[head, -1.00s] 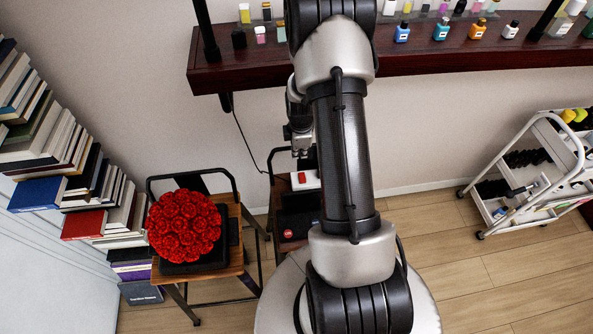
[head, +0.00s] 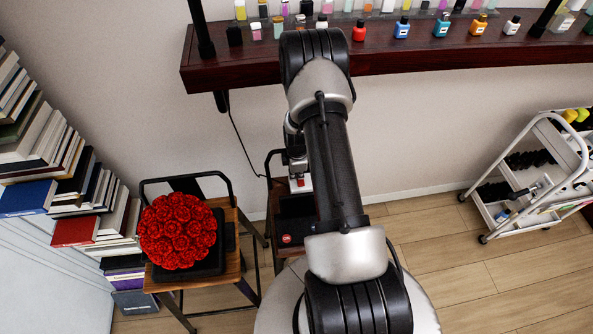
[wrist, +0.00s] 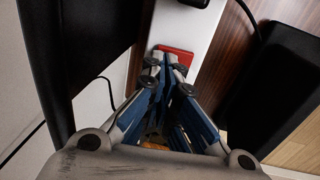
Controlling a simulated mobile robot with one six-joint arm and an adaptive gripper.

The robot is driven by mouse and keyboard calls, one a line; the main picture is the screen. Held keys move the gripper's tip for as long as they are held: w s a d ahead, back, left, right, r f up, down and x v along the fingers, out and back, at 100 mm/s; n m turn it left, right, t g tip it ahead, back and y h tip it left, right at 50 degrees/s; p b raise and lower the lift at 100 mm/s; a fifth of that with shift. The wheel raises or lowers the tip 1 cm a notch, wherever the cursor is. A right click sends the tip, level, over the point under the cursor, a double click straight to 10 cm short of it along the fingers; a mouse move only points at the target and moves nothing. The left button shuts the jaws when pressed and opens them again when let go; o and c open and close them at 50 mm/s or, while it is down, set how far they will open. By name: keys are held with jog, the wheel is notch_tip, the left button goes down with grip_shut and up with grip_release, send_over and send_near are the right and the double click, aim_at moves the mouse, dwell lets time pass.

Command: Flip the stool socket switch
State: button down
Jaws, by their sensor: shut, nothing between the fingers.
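The socket strip is white with a red rocker switch. In the wrist view the white strip (wrist: 203,28) runs up the picture, and the red switch (wrist: 178,54) lies just past my fingertips. My gripper (wrist: 166,62) is shut and empty, with its blue fingers together. The tips overlap the switch's near left part; I cannot tell whether they touch it. In the head view my gripper (head: 298,172) hangs over the strip and hides most of it. Only a small part of the strip (head: 308,187) shows. The stool (head: 285,245) under it is partly hidden by my arm.
A black box (wrist: 275,85) lies on the wood right of the strip, and a black cable runs near it. A wooden chair (head: 232,270) with red roses (head: 177,230) stands at left. A shelf of bottles (head: 400,60) hangs above. A white cart (head: 520,180) stands at right.

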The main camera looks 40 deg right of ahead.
jog(key=shift+f, duration=0.15)
jog(key=shift+w+d+f+b, duration=0.1)
jog(key=shift+w+f+b, duration=0.05)
jog(key=shift+f+b, duration=0.45)
jog(key=shift+r, duration=0.3)
jog(key=shift+s+a+r+p, duration=0.1)
jog(key=shift+s+a+p, duration=0.3)
jog(key=shift+s, duration=0.35)
jog(key=shift+w+r, duration=0.1)
